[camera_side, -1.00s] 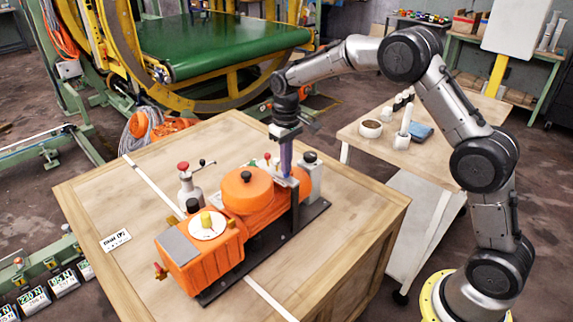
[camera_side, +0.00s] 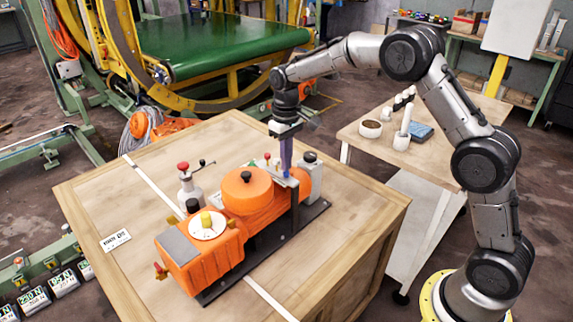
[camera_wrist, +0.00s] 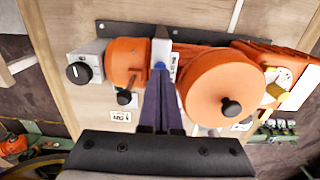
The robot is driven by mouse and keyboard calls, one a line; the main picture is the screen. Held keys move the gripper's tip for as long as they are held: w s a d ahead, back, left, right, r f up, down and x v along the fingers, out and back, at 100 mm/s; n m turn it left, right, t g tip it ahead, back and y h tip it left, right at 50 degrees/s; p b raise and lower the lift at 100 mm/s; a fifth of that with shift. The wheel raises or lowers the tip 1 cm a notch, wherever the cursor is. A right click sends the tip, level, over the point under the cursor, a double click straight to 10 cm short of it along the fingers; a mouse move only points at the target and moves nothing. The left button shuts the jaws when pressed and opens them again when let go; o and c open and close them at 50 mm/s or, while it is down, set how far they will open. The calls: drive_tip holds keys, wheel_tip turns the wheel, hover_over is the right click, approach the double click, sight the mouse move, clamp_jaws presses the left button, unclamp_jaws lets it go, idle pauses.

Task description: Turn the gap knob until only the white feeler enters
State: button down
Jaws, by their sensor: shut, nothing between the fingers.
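An orange machine (camera_side: 262,193) lies on a black base plate on the crate. A small blue knob (camera_wrist: 160,66) sits on its grey metal bracket; I cannot tell for certain that it is the gap knob. My gripper (camera_wrist: 161,77) is shut and empty, pointing down with its dark fingertips right at the blue knob. Contact is unclear. In the side view my gripper (camera_side: 285,170) stands over the bracket, behind the orange round cover (camera_side: 246,194). A grey block with a black dial knob (camera_wrist: 78,72) is left of the bracket. I cannot make out the white feeler.
A white dial with a yellow knob (camera_side: 207,221) is at the machine's near end. A red-topped grey valve (camera_side: 187,183) stands behind. A side table (camera_side: 440,160) holds a bowl and cup.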

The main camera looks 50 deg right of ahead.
drive_tip(key=shift+r, duration=2.95)
wheel_tip(320, 180, up, 6)
drive_tip(key=t, duration=0.1)
hover_over(288, 174)
drive_tip(key=s+a+r+t, duration=0.1)
drive_tip(key=s+r+t, duration=0.2)
drive_tip(key=s+r, duration=0.95)
drive_tip(key=s+f, duration=0.6)
drive_tip(key=s, duration=0.4)
drive_tip(key=s+f+t, duration=0.1)
drive_tip(key=s+f, duration=0.4)
drive_tip(key=s, duration=0.5)
drive_tip(key=shift+s+a+f+t, duration=0.3)
drive_tip(key=shift+a+f, duration=0.05)
